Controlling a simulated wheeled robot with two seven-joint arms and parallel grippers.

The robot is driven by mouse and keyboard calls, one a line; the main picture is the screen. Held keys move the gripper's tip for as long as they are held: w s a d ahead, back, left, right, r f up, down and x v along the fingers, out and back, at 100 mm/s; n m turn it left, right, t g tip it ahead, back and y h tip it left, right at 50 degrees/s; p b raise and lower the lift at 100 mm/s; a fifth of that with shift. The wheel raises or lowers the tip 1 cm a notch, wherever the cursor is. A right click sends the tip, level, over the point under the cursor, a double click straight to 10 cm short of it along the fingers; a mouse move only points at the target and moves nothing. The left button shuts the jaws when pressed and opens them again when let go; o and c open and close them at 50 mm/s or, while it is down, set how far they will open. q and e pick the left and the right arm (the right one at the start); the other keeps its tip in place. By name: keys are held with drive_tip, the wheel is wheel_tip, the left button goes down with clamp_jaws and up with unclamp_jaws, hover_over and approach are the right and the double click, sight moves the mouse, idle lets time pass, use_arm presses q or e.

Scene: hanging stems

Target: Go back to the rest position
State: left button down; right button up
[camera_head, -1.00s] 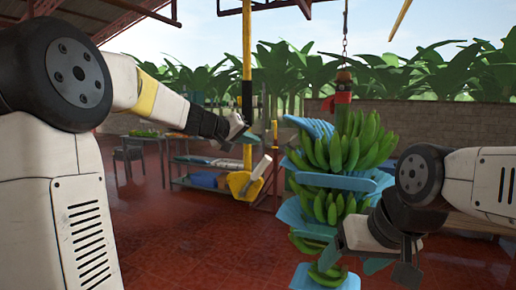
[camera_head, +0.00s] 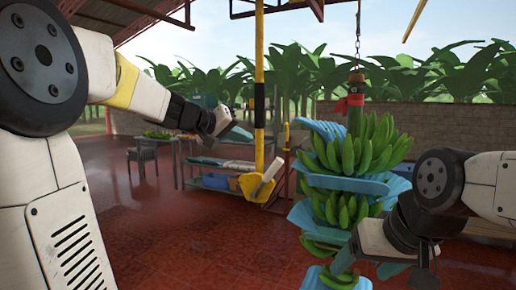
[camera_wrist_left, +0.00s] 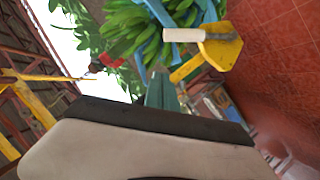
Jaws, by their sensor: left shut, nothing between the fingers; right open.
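My left gripper (camera_head: 232,127) is shut and empty, raised in the air left of the yellow pole in the head view. Its pale body and dark edge fill the lower part of the left wrist view (camera_wrist_left: 140,150). My right gripper (camera_head: 384,270) is open, low in front of the lower right part of the hanging banana bunch (camera_head: 352,152). Its fingers overlap the bunch in the picture; I cannot tell whether they touch it. The bunch is green, with blue sheets (camera_head: 345,184) between its tiers, and also shows in the left wrist view (camera_wrist_left: 125,32).
A chain (camera_head: 357,30) holds the bunch, with a red band (camera_head: 350,101) on its stem. A yellow pole (camera_head: 259,80) hangs left of it, above a yellow tool with a white handle (camera_head: 267,172). A table and shelf stand behind. Red floor (camera_head: 190,235) at left is open.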

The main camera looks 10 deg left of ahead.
use_arm(q)
drive_tip(key=s+d+f+m+g+y, duration=0.1)
drive_tip(key=s+d+f+g, duration=0.1)
drive_tip(key=s+f, duration=0.3)
drive_tip(key=s+d+f+g+y, duration=0.1)
drive_tip(key=s+f, duration=0.1)
drive_tip(key=s, duration=0.5)
drive_tip(key=s+a+f+m+g+y, duration=0.1)
drive_tip(key=s+a+f+y, duration=0.3)
drive_tip(key=s+f, duration=0.8)
drive_tip(key=s+a+g, duration=0.1)
drive_tip(key=s, duration=0.2)
drive_tip(key=shift+s+a+f, duration=0.2)
drive_tip(key=shift+s+f, duration=0.05)
drive_tip(key=shift+s, duration=0.1)
